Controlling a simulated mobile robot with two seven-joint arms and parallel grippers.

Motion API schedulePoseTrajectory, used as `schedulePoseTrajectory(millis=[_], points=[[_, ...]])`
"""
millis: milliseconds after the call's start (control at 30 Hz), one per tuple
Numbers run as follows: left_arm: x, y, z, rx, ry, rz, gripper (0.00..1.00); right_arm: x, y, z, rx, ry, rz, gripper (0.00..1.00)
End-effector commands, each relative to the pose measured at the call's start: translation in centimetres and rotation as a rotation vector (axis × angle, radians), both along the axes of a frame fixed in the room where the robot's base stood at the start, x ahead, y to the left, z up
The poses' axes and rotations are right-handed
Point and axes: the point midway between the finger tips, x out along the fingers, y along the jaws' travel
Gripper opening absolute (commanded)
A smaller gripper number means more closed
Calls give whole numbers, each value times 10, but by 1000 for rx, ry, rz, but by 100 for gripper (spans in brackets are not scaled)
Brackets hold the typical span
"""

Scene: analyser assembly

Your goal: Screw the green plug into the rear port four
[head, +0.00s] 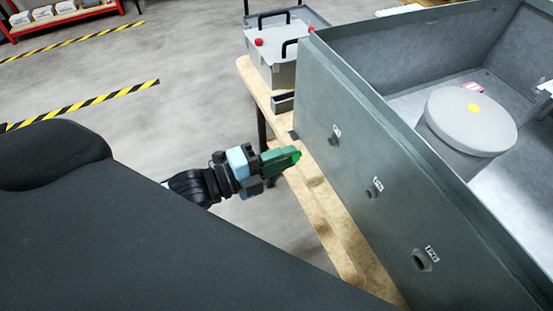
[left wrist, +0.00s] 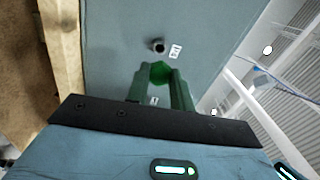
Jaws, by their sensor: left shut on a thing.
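My left gripper (head: 283,161) comes in from the left and is shut on the green plug (head: 297,156). The plug's rounded end pokes out between the green fingertips, and the rest is hidden by them. The plug also shows in the left wrist view (left wrist: 160,72), just below a round port (left wrist: 158,46) with a small white label. The plug is apart from the panel. In the head view the grey panel (head: 345,165) has labelled ports: a far one (head: 334,140), a middle one (head: 371,191) and a near one (head: 421,261). The label numbers are too small to read surely. My right gripper is out of view.
The panel is the wall of a large open grey case with a round grey drum (head: 466,122) inside. A wooden bench edge (head: 335,225) runs below the panel. A grey box with black handles (head: 275,62) stands at the back. Open floor lies left of the bench.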

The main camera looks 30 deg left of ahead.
Motion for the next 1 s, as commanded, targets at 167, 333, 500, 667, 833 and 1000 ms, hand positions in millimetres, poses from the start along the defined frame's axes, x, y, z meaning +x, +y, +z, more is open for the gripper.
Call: schedulePoseTrajectory(millis=[167, 333, 500, 667, 833, 1000], points=[[13, -10, 0, -2, 0, -1, 0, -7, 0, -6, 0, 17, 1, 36], [24, -19, -1, -2, 2, -1, 0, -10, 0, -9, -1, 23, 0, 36], [35, -28, -1, -13, 10, -2, 0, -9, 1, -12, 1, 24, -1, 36], [35, -29, -1, -185, 145, -1, 0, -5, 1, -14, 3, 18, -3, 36], [37, -30, 0, -360, 280, -1, 0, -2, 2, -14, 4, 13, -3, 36], [39, -31, 2, -541, 417, 0, 0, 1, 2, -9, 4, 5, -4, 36]])
